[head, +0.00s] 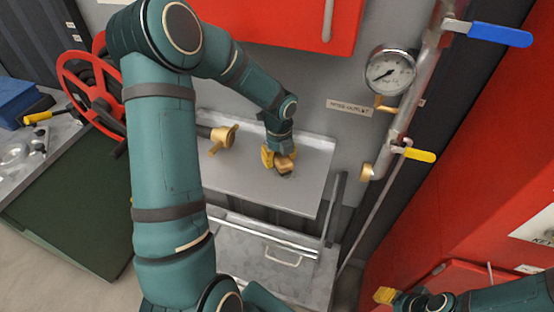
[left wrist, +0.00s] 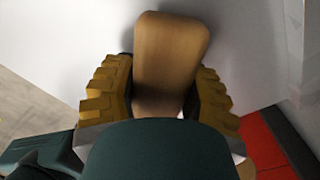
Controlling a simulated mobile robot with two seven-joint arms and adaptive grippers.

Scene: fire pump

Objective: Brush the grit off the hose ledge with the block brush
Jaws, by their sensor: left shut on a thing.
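My left gripper (head: 277,158) is over the grey hose ledge (head: 235,178) in the head view, toward its right part. It is shut on the block brush (head: 286,167), a tan wooden block. In the left wrist view the brush (left wrist: 170,55) stands between the yellow ridged fingers of the left gripper (left wrist: 160,95). The bristles are hidden, and I cannot tell whether they touch the ledge. No grit can be made out on the ledge at this size. My right gripper (head: 385,296) shows only partly at the bottom right, away from the ledge; its fingers are too small to judge.
A brass hose fitting (head: 222,138) lies at the ledge's back left. A gauge (head: 390,70) and a pipe with a blue lever (head: 500,34) and a yellow lever (head: 420,155) stand to the right. A red valve wheel (head: 88,85) is at left. The ledge's front left is clear.

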